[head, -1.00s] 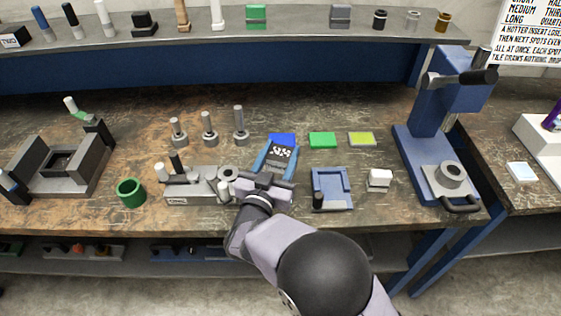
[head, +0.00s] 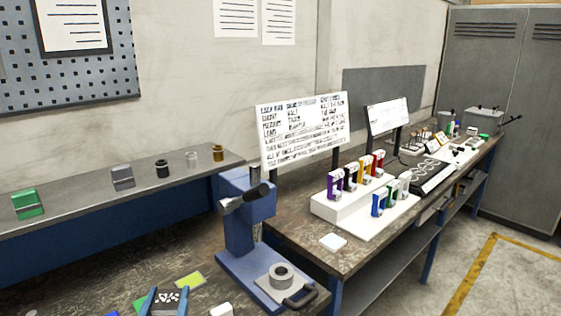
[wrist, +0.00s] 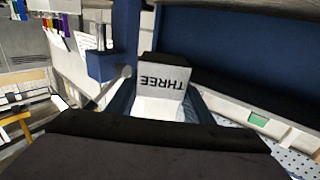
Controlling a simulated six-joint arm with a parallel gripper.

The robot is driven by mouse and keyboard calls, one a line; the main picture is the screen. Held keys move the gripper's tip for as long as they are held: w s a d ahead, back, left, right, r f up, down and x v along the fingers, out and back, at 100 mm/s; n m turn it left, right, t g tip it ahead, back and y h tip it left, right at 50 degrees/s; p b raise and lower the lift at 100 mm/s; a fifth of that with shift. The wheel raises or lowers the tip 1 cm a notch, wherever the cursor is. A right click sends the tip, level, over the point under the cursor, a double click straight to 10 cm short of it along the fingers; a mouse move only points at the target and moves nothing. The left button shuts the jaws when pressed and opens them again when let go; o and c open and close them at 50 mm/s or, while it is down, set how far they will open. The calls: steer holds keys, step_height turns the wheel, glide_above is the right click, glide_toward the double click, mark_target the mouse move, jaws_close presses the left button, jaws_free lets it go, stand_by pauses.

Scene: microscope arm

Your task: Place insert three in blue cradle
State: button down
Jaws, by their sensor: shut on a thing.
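My gripper (head: 167,292) is at the bottom left of the head view, its blue fingers shut on an insert (head: 166,301) with a speckled white-on-black face. The wrist view shows the insert (wrist: 165,84) between the blue fingers, its pale label reading THREE upside down, with a dark end above. A small blue holder (head: 378,205) stands in the front row of a white stepped stand (head: 352,222) on the right-hand bench; I take it for the blue cradle. My gripper is well to the left of it.
Purple (head: 334,186), yellow (head: 364,168) and red (head: 377,161) holders stand nearby on the stand, with others. A blue press (head: 243,225) rises between my gripper and the stand. A white square (head: 333,242) lies on the bench. A sign (head: 302,130) stands behind.

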steer(key=w+d+f+m+h, duration=0.2)
steer(key=d+f+h, duration=0.15)
steer(key=d, duration=0.55)
steer(key=w+d+f+m+g+h, duration=0.1)
steer(key=w+d+f+m+h, duration=0.2)
steer(key=d, duration=0.5)
steer(key=w+d+f+m+h, duration=0.1)
steer(key=w+d+f+h, duration=0.15)
steer(key=d+f, duration=0.45)
steer(key=s+d+f+m+g+h, duration=0.2)
steer(key=s+d+f, duration=0.1)
steer(key=d, duration=0.5)
steer(key=s+d+f+m+g+h, duration=0.2)
steer(key=s+d+h, duration=0.1)
steer(key=d, duration=0.5)
steer(key=s+d+f+m+g+h, duration=0.1)
steer(key=s+d+f+m+h, duration=0.1)
steer(key=d, duration=0.7)
steer(key=shift+s+f+g+h, duration=0.45)
steer(key=shift+s+f, duration=0.4)
steer(key=shift+s, duration=0.35)
steer(key=shift+t, duration=0.25)
